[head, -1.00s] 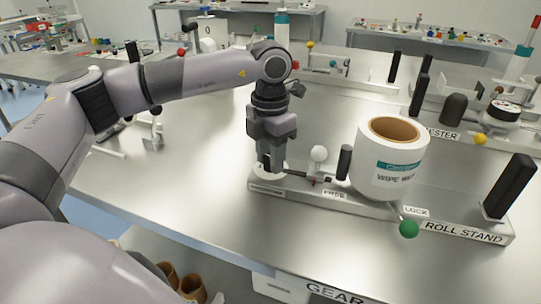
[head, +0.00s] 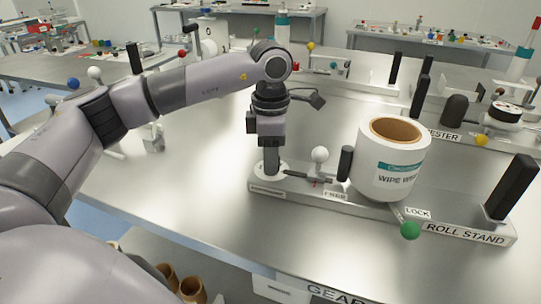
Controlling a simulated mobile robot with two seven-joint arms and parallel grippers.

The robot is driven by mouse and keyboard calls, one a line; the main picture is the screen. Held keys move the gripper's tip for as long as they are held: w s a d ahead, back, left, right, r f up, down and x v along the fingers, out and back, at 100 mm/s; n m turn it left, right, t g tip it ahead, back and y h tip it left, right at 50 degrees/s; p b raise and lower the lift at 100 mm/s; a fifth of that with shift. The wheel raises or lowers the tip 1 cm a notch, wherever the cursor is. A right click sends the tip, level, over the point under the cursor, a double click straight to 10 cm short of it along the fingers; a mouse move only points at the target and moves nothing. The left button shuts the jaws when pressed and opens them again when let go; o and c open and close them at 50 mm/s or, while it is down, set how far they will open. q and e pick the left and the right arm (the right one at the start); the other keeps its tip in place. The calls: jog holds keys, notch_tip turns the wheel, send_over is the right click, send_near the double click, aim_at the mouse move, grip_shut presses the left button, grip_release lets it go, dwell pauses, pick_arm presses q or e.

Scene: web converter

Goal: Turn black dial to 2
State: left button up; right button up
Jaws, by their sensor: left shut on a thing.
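My left gripper (head: 271,167) points straight down at the left end of the roll stand (head: 465,232). It is shut on the black dial, which is mostly hidden by the fingers. A pale round plate (head: 258,176) shows around the fingertips. A flat black bar (head: 308,176) reaches right from beside the fingers, towards the FREE label. No numbers are readable around the dial, so its setting cannot be told. My right gripper is not in view.
Just right stand a white ball knob (head: 320,155), a black upright post (head: 345,163) and a large white wipe roll (head: 388,165). A green ball (head: 410,231) sticks out in front near the LOCK label. Bare table lies left of the stand.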

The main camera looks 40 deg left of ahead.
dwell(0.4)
pick_arm(q)
jog(key=o, duration=1)
jog(key=shift+o, duration=0.2)
jog(key=shift+r, duration=3.65)
